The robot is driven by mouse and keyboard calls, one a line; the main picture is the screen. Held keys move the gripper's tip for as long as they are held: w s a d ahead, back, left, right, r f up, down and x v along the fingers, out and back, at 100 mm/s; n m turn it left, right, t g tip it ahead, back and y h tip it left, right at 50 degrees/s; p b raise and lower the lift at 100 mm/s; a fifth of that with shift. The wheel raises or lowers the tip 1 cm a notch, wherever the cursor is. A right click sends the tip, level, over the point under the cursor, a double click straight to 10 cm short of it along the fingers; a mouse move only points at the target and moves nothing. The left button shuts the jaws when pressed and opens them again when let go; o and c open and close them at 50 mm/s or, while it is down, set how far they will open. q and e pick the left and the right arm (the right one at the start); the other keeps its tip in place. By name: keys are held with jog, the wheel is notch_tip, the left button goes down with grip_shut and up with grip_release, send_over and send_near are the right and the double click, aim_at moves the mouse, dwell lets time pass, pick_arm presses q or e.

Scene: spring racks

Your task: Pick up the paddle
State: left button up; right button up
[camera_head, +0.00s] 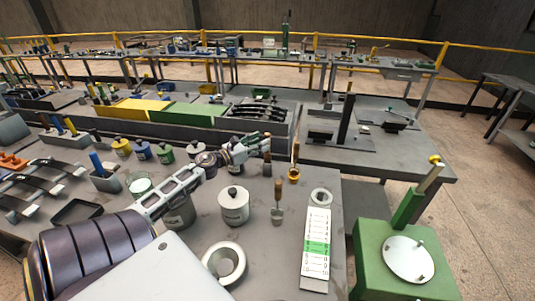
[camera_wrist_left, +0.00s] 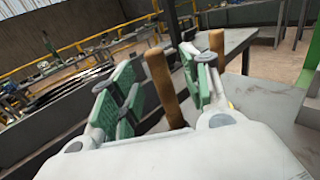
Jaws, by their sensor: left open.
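My left gripper (camera_head: 252,148) reaches in from the left over the grey table in the head view. In the left wrist view its green-padded fingers (camera_wrist_left: 165,95) are spread apart. A brown wooden handle (camera_wrist_left: 163,88) stands upright, slightly tilted, between or just beyond them; contact cannot be told. This seems to be the short brown handle (camera_head: 267,168) beside the gripper in the head view. A second wooden handle (camera_head: 295,156) stands to its right, with a yellow ring low on it. A wooden-handled tool with a grey lower end (camera_head: 278,203) stands nearer. Which one is the paddle is unclear.
A white lidded pot (camera_head: 233,206), a white ring-shaped roll (camera_head: 224,264) and a white scale card (camera_head: 316,245) are close by. A green machine (camera_head: 385,255) stands at right. Several small lidded pots line the table behind my left arm.

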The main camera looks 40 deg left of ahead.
aim_at(268, 154)
pick_arm(q)
jog(key=w+p, duration=0.1)
jog(key=w, duration=0.3)
jog(key=shift+w+d, duration=0.2)
jog(key=shift+w+f, duration=0.1)
jog(key=shift+w, duration=0.1)
pick_arm(e)
jog(key=shift+s+a+r, duration=0.15)
jog(key=shift+a+r, duration=0.35)
jog(key=shift+a, duration=0.05)
pick_arm(q)
jog(key=shift+d, duration=0.1)
pick_arm(e)
jog(key=shift+d, duration=0.1)
pick_arm(q)
jog(key=shift+c, duration=0.4)
jog(key=c, duration=0.7)
grip_shut()
pick_arm(e)
jog(key=shift+a, duration=0.4)
